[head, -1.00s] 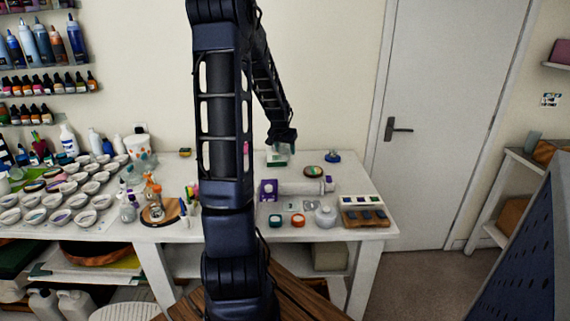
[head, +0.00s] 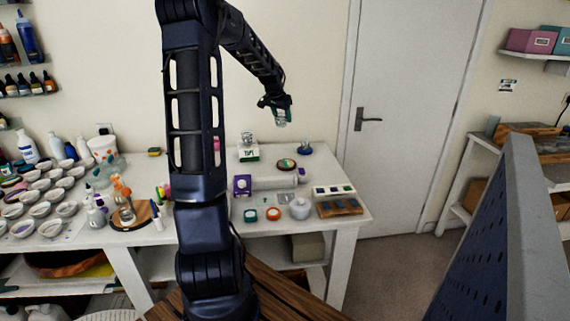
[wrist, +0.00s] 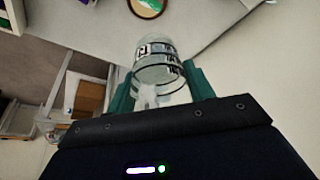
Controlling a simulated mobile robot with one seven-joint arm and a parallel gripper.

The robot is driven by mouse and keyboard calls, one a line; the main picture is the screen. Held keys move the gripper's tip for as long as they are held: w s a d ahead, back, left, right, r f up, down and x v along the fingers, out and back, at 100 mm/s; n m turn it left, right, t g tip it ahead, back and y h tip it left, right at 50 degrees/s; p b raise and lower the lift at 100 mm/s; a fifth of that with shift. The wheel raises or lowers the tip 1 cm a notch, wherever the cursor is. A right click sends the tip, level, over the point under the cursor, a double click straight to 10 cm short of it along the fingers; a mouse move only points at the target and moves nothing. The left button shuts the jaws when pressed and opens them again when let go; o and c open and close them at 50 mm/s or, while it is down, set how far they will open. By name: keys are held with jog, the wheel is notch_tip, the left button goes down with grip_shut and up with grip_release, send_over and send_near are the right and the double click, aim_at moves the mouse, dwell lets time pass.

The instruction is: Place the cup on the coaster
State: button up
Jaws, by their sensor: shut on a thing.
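My gripper (head: 278,108) is raised in the air above the back right of the worktable, in front of the wall. It is shut on a clear cup (head: 281,121) with dark printed markings. In the wrist view the cup (wrist: 158,50) sits between the two green fingers of my gripper (wrist: 158,72). A round coaster (head: 286,164) with a brown rim and green and white on top lies on the table, below the cup and apart from it. Part of the coaster (wrist: 147,6) shows at the wrist view's top edge.
A box marked TIPS (head: 248,154) stands left of the coaster, with a clear item (head: 248,138) above it. A blue item (head: 305,148) lies behind right. A pale cylinder (head: 275,183) lies in front. A wooden tray (head: 339,207) is near the table's right end.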

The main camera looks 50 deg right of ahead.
jog(key=d, duration=0.2)
send_over(290, 161)
jog(key=a, duration=0.2)
jog(key=shift+m, duration=0.4)
notch_tip(290, 161, down, 20)
jog(key=shift+w+r, duration=0.1)
jog(key=shift+r, duration=0.05)
jog(key=o, duration=1)
jog(key=v, duration=1.2)
jog(key=shift+w+a, duration=0.1)
jog(key=shift+w, duration=0.1)
jog(key=shift+a, duration=0.1)
